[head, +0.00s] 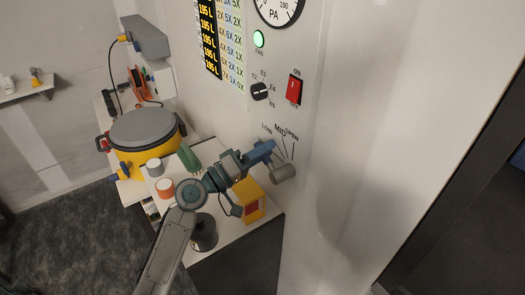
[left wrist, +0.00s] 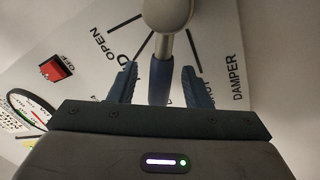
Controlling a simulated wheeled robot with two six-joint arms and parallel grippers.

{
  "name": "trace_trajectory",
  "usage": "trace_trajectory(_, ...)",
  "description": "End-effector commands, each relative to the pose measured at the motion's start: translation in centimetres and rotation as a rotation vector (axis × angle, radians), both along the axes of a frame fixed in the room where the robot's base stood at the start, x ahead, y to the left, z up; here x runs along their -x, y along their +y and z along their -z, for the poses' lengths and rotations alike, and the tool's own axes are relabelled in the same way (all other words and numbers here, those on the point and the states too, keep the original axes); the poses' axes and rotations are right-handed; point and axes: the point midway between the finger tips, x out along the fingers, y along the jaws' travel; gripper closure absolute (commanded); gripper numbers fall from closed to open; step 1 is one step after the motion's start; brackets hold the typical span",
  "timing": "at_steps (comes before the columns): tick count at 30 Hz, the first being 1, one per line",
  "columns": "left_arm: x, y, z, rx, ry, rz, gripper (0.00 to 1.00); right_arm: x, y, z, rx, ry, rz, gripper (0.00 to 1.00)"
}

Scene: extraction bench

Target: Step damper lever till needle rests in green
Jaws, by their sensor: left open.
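The damper lever shows in the left wrist view as a pale rounded knob (left wrist: 168,12) with a blue shaft below it. In the head view its grey knob (head: 283,172) sticks out from the wall panel below the LOW, MID and OPEN marks. My left gripper (head: 268,152) is open at the lever. In the left wrist view its blue fingers (left wrist: 160,85) stand on either side of the shaft, with gaps. The round PA gauge (head: 278,10) is cut off by the head view's top edge; its needle cannot be read. Part of its dial (left wrist: 32,110), with a green band, shows in the left wrist view.
Above the lever are a red rocker switch (head: 294,90), a black rotary knob (head: 261,91) and a lit green lamp (head: 259,39). A yellow pot (head: 150,150) with a grey lid, a yellow box (head: 247,199) and a dark cylinder (head: 204,235) stand on the bench left of the panel.

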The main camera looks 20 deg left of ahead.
Motion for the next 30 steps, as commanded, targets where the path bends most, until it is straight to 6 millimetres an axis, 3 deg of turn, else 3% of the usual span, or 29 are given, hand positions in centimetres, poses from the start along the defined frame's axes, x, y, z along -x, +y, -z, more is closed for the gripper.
trace_trajectory(1,0.0,0.0,0.0,0.0,0.0,0.0,0.62,0.0,0.2,0.0,-0.002,0.0,0.001,0.64)
trace_trajectory(7,0.0,0.0,0.0,0.0,0.0,0.0,1.0,0.0,0.4,0.0,-0.004,0.0,0.002,0.64)
trace_trajectory(17,0.1,-0.1,0.0,-0.024,-0.019,-0.001,1.0,0.0,-0.2,0.7,0.002,0.001,-0.001,0.64)
trace_trajectory(30,0.8,-0.9,-1.1,-0.232,-0.184,-0.001,1.0,0.0,-0.5,5.0,0.005,0.0,-0.001,0.64)
